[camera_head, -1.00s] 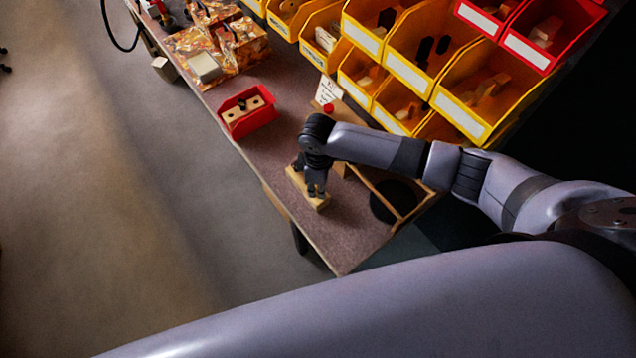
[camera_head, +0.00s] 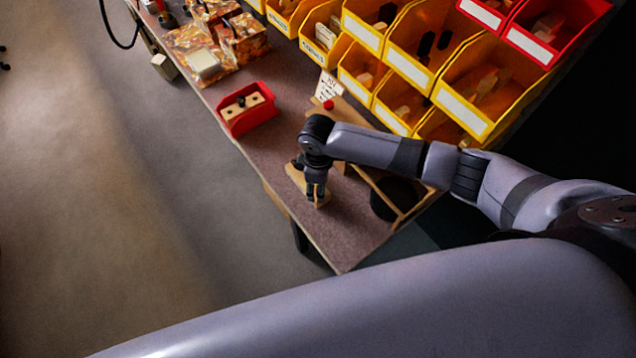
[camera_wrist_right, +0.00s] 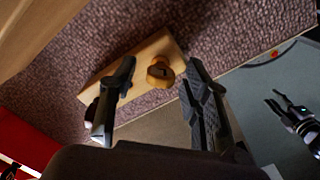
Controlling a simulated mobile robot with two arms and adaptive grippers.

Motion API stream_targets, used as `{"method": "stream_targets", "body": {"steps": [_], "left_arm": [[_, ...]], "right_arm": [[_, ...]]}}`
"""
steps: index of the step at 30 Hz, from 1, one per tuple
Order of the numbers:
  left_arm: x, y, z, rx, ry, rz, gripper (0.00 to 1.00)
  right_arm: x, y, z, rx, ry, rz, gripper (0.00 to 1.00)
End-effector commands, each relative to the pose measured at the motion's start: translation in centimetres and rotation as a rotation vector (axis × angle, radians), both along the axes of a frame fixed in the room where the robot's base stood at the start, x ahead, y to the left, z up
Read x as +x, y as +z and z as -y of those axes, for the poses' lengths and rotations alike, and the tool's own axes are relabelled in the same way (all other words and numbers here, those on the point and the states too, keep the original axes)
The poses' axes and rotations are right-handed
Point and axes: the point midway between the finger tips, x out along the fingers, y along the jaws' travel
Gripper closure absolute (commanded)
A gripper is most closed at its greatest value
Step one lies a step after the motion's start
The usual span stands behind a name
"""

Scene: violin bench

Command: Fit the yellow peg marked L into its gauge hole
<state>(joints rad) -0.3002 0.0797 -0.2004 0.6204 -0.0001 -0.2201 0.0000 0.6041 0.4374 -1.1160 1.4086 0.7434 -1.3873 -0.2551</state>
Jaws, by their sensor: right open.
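A pale wooden gauge block (camera_wrist_right: 140,60) lies on the speckled bench top; in the head view its end (camera_head: 324,201) shows under my right gripper (camera_head: 315,188). A yellow-tan peg with a rounded head (camera_wrist_right: 160,74) stands upright at the block in the right wrist view; I cannot read any mark on it or tell how deep it sits. My right gripper (camera_wrist_right: 160,92) is open, with one black finger on each side of the peg and visible gaps to it.
A red bin (camera_head: 236,128) with a wooden piece stands left of the gripper. Yellow bins (camera_head: 408,68) rise behind it. A white card (camera_head: 328,87) and a wooden frame (camera_head: 408,213) are close by. The bench edge lies just in front.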

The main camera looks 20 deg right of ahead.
Motion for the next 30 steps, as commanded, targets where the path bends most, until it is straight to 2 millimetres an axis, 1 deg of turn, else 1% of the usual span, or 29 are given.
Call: {"method": "stream_targets", "body": {"steps": [8, 11, 14, 21, 24, 27, 30], "left_arm": [[-0.1, 0.0, -0.1, 0.001, 0.001, -0.001, 0.69], [-0.1, 0.0, -0.1, 0.001, 0.001, -0.001, 0.69], [-0.1, 0.0, -0.1, 0.001, 0.001, -0.001, 0.69], [0.0, 0.0, 0.0, 0.001, 0.000, 0.000, 0.69], [0.0, 0.0, 0.0, 0.000, 0.000, 0.000, 0.69], [0.0, 0.0, 0.0, 0.000, 0.000, 0.000, 0.69], [0.0, 0.0, 0.0, 0.000, 0.000, 0.000, 0.69]], "right_arm": [[0.0, 0.1, 0.0, 0.000, 0.000, 0.000, 0.55], [0.1, 0.7, 0.0, 0.001, -0.001, 0.002, 0.55], [0.1, 2.2, -0.1, 0.003, 0.001, 0.004, 0.55], [0.1, 7.3, 0.0, 0.002, 0.002, 0.004, 0.55], [0.1, 9.3, 0.0, 0.000, 0.001, 0.004, 0.55], [0.1, 10.6, 0.0, 0.001, 0.000, 0.002, 0.55], [0.1, 11.5, 0.0, 0.001, 0.000, 0.000, 0.55]]}}
